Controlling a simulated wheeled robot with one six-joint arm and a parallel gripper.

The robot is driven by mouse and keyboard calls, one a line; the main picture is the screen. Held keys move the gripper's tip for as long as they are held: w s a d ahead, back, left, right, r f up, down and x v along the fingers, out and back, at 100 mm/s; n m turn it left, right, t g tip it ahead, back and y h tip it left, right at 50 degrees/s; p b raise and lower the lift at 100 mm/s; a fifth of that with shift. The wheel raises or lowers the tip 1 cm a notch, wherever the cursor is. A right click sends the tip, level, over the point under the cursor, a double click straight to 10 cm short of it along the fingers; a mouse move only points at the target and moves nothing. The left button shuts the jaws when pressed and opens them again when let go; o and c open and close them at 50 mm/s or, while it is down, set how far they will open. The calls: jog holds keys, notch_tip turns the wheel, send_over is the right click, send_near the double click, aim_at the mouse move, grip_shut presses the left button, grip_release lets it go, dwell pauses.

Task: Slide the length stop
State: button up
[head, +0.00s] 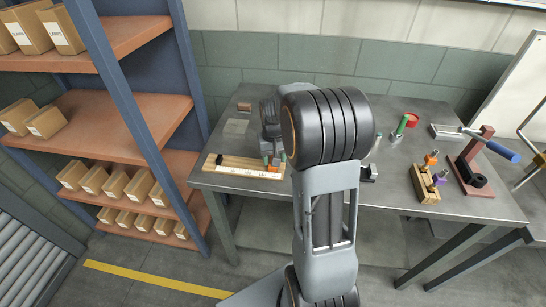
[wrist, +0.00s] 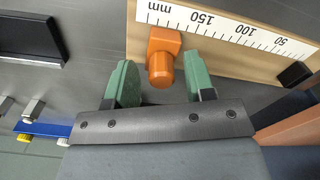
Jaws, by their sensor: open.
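The length stop is an orange block with a round knob (wrist: 161,68). In the wrist view it stands at the edge of the printed mm scale, a little past the 150 mark on its higher side. My gripper (wrist: 160,72) is open, with one green finger on each side of the knob and a visible gap at both. The wooden rule board (wrist: 225,45) carries the scale and a black end block (wrist: 294,74) near its low end. In the head view the board (head: 229,162) lies along the bench's front left, and my gripper (head: 271,160) is at its right end; my arm hides part of this area.
The grey bench (head: 400,215) also holds a wooden block with orange and purple pieces (head: 428,178), a red-brown stand with a blue-handled lever (head: 480,160) and a red-and-green part (head: 405,124). A shelf with boxes (head: 110,130) stands close on the left.

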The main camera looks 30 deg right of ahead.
notch_tip(320, 180, up, 14)
dwell(0.7)
jog(key=shift+f, duration=0.1)
dwell(0.3)
jog(key=s+a+f+n+t, duration=0.1)
jog(key=s+a+f+t, duration=0.1)
jog(key=s+a, duration=0.4)
jog(key=s+a+f+n+t, duration=0.1)
jog(key=s+a+f+n, duration=0.1)
jog(key=s+a, duration=0.4)
jog(key=s, duration=0.3)
jog(key=shift+a+f+t, duration=0.35)
jog(key=shift+f+t, duration=0.05)
